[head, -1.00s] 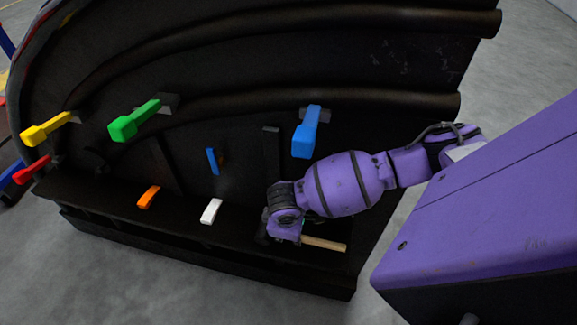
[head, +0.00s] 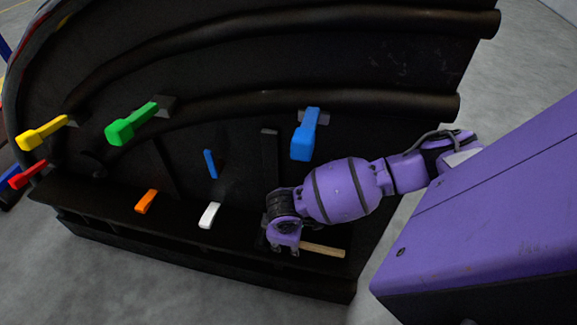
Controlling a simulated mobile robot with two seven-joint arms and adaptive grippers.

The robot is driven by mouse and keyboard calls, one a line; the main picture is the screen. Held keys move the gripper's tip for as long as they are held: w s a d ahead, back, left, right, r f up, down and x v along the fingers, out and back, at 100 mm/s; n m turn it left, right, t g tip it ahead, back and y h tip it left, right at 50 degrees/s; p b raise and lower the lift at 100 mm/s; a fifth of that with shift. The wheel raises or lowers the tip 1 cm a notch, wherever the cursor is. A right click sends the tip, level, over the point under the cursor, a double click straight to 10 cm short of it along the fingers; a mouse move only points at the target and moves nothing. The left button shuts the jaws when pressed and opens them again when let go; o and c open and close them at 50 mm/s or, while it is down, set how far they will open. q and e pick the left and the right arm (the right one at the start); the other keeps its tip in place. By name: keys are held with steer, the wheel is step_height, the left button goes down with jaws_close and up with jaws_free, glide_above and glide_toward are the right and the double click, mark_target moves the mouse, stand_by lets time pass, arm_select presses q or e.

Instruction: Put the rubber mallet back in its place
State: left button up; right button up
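The wooden handle (head: 323,250) of what looks like the mallet lies along the ledge at the lower right of the black nosecone. The mallet's head is hidden behind my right gripper or in the dark there. My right gripper (head: 279,245) is at the left end of the handle, low over the ledge. Its fingers are dark and mostly hidden by the purple wrist, so I cannot tell whether they are closed on the mallet. My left gripper is not in view.
The black nosecone ledge (head: 110,205) carries an orange block (head: 146,201) and a white block (head: 209,215). Yellow (head: 42,133), green (head: 131,124), red (head: 28,174) and blue (head: 305,134) handles stick out from the nosecone. A small blue piece (head: 211,164) is on its inner wall.

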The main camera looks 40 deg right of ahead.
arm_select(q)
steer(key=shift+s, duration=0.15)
arm_select(e)
steer(key=v, duration=1.2)
steer(key=shift+w, duration=0.1)
steer(key=s+a+f+m+t+y+p, duration=0.1)
steer(key=s+a+f+t+y+p, duration=0.2)
steer(key=a, duration=0.5)
steer(key=s+a+f+m+y, duration=0.2)
steer(key=s+a+f+y, duration=0.15)
steer(key=a, duration=0.35)
arm_select(q)
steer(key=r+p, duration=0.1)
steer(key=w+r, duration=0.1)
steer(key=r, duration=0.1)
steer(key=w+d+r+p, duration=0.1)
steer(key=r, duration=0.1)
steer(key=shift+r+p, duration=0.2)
steer(key=shift+p, duration=0.1)
arm_select(e)
steer(key=s+d+f+m+t+h, duration=0.2)
steer(key=s+d+m+t+h, duration=0.2)
steer(key=s+d, duration=0.5)
steer(key=s, duration=0.4)
steer(key=shift+s+d+f+m, duration=0.2)
steer(key=shift+d+m, duration=0.1)
